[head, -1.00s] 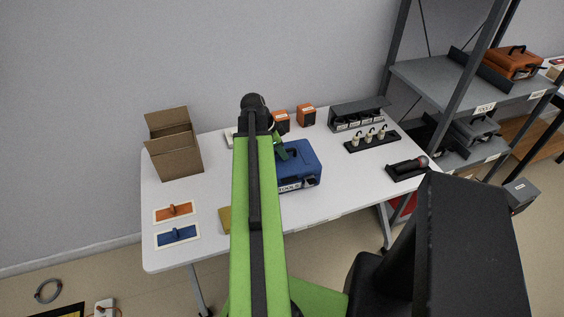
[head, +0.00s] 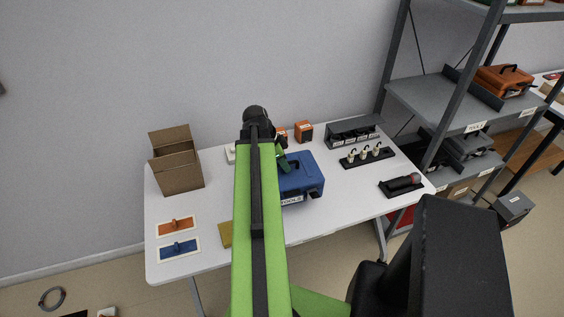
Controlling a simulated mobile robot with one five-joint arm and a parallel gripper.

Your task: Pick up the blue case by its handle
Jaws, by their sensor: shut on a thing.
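The blue case (head: 305,180) with a white "TOOLS" label is on or just above the white table (head: 335,222); I cannot tell if its underside touches the tabletop. My gripper (head: 282,160), partly hidden behind my green arm, is at the upper left part of the case and is shut on its handle. The handle itself is mostly hidden by the gripper and arm.
An open cardboard box (head: 178,175) stands at the left. Orange boxes (head: 304,132), a grey rack (head: 354,134) and a black peg tray (head: 367,159) stand behind and right. Grey shelving (head: 440,105) is farther right.

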